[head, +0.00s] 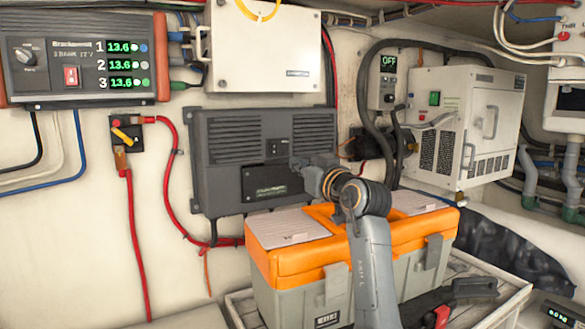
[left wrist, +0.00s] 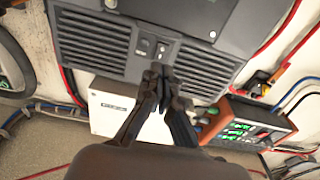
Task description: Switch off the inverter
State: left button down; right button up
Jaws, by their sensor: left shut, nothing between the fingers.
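A dark grey unit with ribbed vents (head: 222,155) is mounted on the wall; I take it for the inverter, though its label is too small to read. It has a small panel with two small switches (head: 273,148), which also shows in the left wrist view (left wrist: 152,47). I cannot tell the switches' positions. My left gripper (head: 299,164) is shut and empty in front of the unit, just right of and below the panel. In the left wrist view its fingertips (left wrist: 160,73) appear just below the switches; I cannot tell if they touch.
An orange-lidded toolbox (head: 290,262) stands below, behind my left arm. A charger with green readouts (head: 85,90), a red-cabled switch (head: 126,135), a white box (head: 265,65), a small display reading OFF (head: 389,63) and a white vented cabinet (head: 480,125) surround the unit.

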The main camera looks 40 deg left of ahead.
pick_arm(q)
jog(key=b+v, duration=0.1)
jog(key=v, duration=0.3)
jog(key=shift+d+r, duration=0.15)
jog(key=shift+d, duration=0.25)
pick_arm(e)
jog(key=shift+d+f, duration=0.55)
jog(key=shift+f, duration=0.25)
jog(key=shift+a, duration=0.15)
